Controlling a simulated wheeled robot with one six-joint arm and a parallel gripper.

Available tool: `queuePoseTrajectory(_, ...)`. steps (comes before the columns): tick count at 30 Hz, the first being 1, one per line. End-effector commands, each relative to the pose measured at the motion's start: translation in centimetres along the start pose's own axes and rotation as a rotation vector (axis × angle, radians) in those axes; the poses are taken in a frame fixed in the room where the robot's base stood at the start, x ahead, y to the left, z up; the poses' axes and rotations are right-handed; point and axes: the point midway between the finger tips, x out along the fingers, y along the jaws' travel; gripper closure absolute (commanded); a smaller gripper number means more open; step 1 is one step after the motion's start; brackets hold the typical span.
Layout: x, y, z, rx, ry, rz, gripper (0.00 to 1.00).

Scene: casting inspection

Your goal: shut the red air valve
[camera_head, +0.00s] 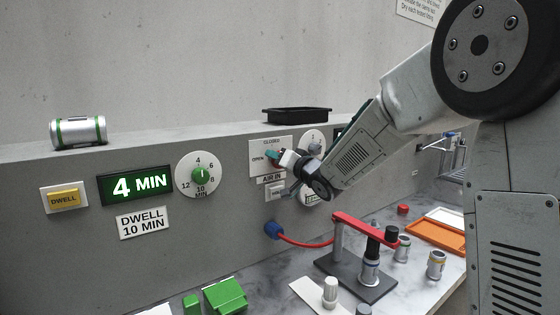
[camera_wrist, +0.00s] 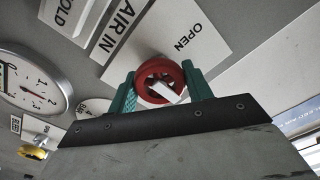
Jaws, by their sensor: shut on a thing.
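The red air valve (camera_wrist: 144,79) is a round red wheel with a white bar across it, on a white plate (camera_wrist: 205,28) marked OPEN, beside an AIR IN label. My gripper (camera_wrist: 160,88) has its green fingers on either side of the wheel and is shut on it. In the head view, my gripper (camera_head: 275,157) is at the valve plate (camera_head: 258,147), marked CLOSED at the top and OPEN at the left. The wheel is mostly hidden there, and I cannot tell which mark the white bar points to.
A dwell dial (camera_head: 186,184), a green 4 MIN display (camera_head: 148,185) and a yellow DWELL button (camera_head: 64,199) are on the panel to the left. A black tray (camera_head: 296,115) sits on the ledge. Below are a red-armed fixture (camera_head: 362,228) and a red hose (camera_head: 308,243).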

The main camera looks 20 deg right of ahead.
Motion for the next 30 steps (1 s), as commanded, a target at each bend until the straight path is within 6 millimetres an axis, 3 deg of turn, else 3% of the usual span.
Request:
queuePoseTrajectory(8,0.0,0.1,0.1,0.002,-0.001,0.001,0.73)
queuePoseTrajectory(9,0.0,0.1,0.1,0.002,-0.001,0.002,0.42)
queuePoseTrajectory(11,0.0,0.1,0.1,0.002,-0.001,0.001,0.28)
queuePoseTrajectory(21,-0.5,0.0,0.0,0.000,0.000,0.001,0.28)
queuePoseTrajectory(30,-5.2,0.0,0.0,0.000,0.001,0.002,0.28)
